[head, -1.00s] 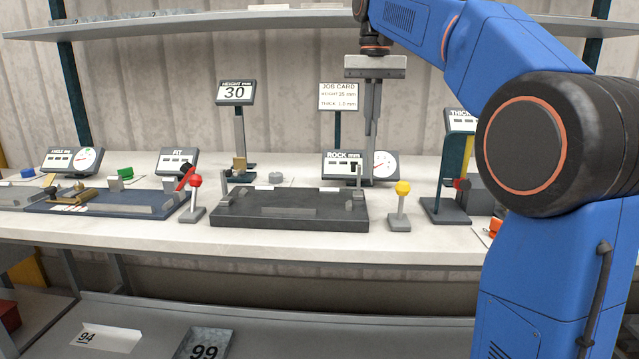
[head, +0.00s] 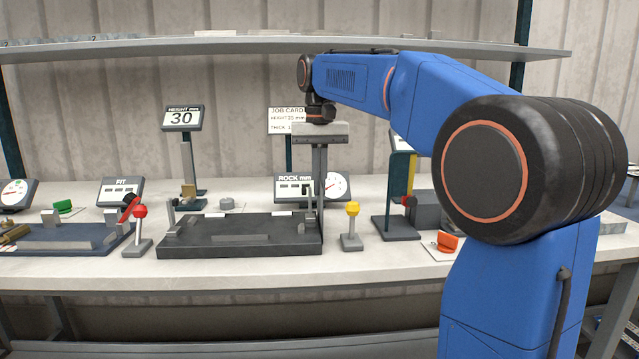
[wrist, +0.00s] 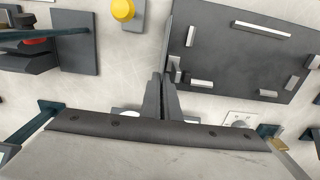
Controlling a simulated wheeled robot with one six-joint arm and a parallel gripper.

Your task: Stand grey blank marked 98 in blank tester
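No grey blank marked 98 shows in either current view, and no station carries a readable blank tester label. My gripper (head: 318,205) points down over the bench, near the right back corner of a dark slotted fixture (head: 240,238) with a ROCK mm display (head: 293,188). The dark fixture (wrist: 235,60) lies to the right of the fingers there. A stand with a yellow side (head: 400,178), its display partly hidden by my arm, is right of the gripper.
Red-knobbed (head: 140,212) and yellow-knobbed (head: 352,209) levers flank the dark fixture. A height display (head: 182,118) reads 30. A job card (head: 287,115) stands behind. A FIT fixture (head: 75,236) is left, an orange part (head: 448,242) right. A shelf (head: 230,45) runs above.

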